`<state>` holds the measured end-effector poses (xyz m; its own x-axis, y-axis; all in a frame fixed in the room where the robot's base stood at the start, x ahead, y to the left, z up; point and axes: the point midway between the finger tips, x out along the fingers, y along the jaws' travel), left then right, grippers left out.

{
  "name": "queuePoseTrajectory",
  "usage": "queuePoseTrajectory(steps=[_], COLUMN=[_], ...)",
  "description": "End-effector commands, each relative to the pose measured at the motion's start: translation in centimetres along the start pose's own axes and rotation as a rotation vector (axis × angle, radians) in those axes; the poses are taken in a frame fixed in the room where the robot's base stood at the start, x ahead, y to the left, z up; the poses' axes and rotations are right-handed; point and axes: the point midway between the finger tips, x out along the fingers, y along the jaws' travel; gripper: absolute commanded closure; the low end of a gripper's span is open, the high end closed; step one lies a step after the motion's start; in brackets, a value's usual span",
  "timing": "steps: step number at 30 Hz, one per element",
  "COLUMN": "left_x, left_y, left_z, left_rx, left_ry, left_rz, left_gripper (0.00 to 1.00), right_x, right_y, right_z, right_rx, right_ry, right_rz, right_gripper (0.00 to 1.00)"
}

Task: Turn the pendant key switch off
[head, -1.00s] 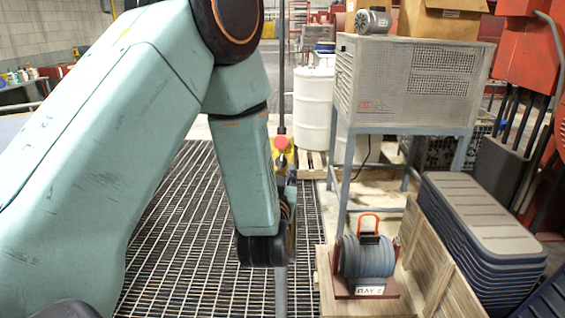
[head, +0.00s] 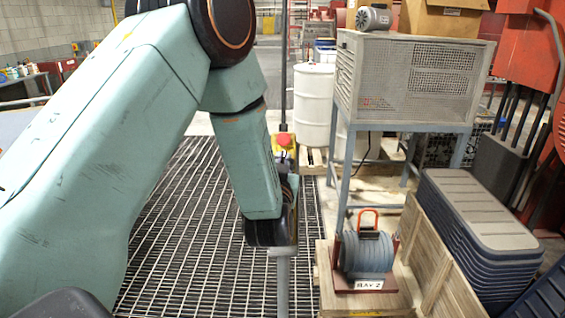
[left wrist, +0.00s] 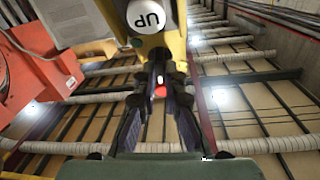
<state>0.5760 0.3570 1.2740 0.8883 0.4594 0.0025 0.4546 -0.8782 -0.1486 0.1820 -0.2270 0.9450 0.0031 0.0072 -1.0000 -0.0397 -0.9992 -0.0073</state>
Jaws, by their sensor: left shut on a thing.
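The yellow pendant (head: 284,143) with a red mushroom button (head: 283,139) hangs from a dark cable in the middle of the head view. My left gripper (head: 290,180) is at its lower part and mostly hidden there by my own wrist. In the left wrist view the yellow pendant body (left wrist: 175,42) shows a white round button marked UP (left wrist: 146,17). My left gripper (left wrist: 161,80) is shut at the pendant's near end, on the key switch, with a small red part (left wrist: 160,90) between its fingers. The switch position cannot be read. My right gripper is out of view.
A grey upright post (head: 283,285) stands below my left wrist. The floor grating (head: 185,240) is clear.

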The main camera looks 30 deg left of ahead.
Motion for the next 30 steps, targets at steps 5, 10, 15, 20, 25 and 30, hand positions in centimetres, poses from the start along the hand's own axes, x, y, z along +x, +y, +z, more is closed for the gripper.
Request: queuePoseTrajectory(steps=[5,10,15,20,25,30], left_x=[0.0,0.0,0.0,0.0,0.0,0.0], left_y=[-0.1,-0.1,0.0,0.1,0.2,0.4], left_z=[0.0,0.0,0.0,0.1,0.2,0.1], left_rx=[0.000,0.000,-0.008,-0.050,-0.145,-0.271], left_ry=[0.000,0.000,0.001,0.001,0.004,0.004], left_rz=[-0.003,-0.002,-0.004,-0.025,-0.069,-0.128], left_gripper=[1.00,1.00,1.00,1.00,1.00,1.00], right_x=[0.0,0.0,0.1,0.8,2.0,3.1], right_y=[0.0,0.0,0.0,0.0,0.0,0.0], right_z=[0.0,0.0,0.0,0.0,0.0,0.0], right_rx=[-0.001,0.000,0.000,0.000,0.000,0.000], right_ry=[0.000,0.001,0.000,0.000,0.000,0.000], right_rz=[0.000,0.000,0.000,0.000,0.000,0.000], right_gripper=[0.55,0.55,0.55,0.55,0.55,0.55])
